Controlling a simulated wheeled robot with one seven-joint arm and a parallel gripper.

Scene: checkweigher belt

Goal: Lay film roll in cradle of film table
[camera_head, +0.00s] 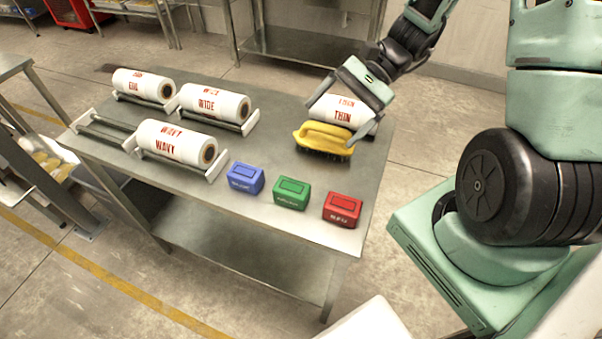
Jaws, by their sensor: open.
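A white film roll (340,110) with red THIN lettering lies on the right part of the metal film table (290,170). My gripper (360,100) is over this roll from above, with its fingers open. It hides part of the roll, and I cannot tell whether the fingers touch it. An empty cradle (100,128) with metal rails is at the table's left edge. Three more white rolls lie in cradles on the left part: one at the back left (142,86), one marked WIDE (213,103) and one marked WAVY (175,146).
A yellow-handled brush (324,139) lies just in front of the THIN roll, close to my gripper. Blue (245,178), green (291,193) and red (342,209) blocks stand along the front edge. The table's middle is bare.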

